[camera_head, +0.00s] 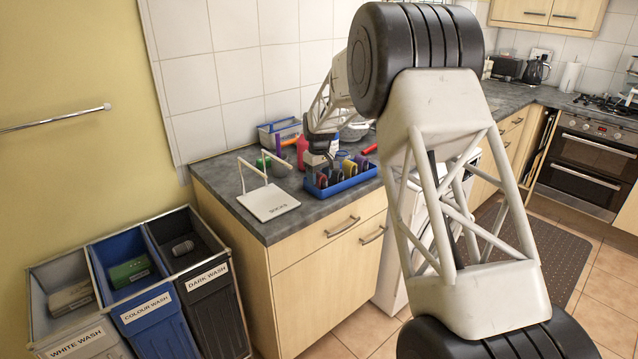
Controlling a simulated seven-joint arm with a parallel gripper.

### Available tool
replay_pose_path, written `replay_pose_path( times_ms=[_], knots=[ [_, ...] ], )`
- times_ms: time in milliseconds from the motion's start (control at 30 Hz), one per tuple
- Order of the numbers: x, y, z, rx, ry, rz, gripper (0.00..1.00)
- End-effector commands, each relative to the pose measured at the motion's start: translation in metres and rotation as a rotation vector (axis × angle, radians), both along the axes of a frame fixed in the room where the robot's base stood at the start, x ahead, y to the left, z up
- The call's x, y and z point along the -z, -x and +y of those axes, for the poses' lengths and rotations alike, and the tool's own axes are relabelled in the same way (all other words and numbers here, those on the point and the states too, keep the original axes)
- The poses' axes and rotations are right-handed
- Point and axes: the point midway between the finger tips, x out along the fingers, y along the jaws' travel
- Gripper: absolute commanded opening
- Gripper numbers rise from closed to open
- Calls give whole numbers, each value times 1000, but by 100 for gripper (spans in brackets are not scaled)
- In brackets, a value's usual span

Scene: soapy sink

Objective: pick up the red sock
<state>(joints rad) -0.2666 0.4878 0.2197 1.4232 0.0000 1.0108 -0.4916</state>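A blue tray (345,187) on the counter holds several small rolled items in a row, mostly dark, with some coloured parts. A red item (370,149) shows at the tray's back right end. I cannot tell for sure whether it is the red sock. My gripper (318,172) points down at the left end of the tray, close above or among the items there. It is small and partly merged with them, so its fingers and anything between them cannot be made out.
A red bottle (302,152) and a grey-blue caddy (268,133) are behind. Labelled white (80,340), colour (150,312) and dark wash (208,278) bins stand at lower left. My arm blocks the right-centre.

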Motion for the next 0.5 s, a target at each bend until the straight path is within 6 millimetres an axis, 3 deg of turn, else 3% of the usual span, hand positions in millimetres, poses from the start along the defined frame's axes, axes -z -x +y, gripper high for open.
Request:
replay_pose_path(
  times_ms=[33,267,500],
  knots=[
    [0,0,0,0,0,0,50],
    [0,0,0,0,0,0,15],
    [0,0,0,0,0,0,15]
  ],
)
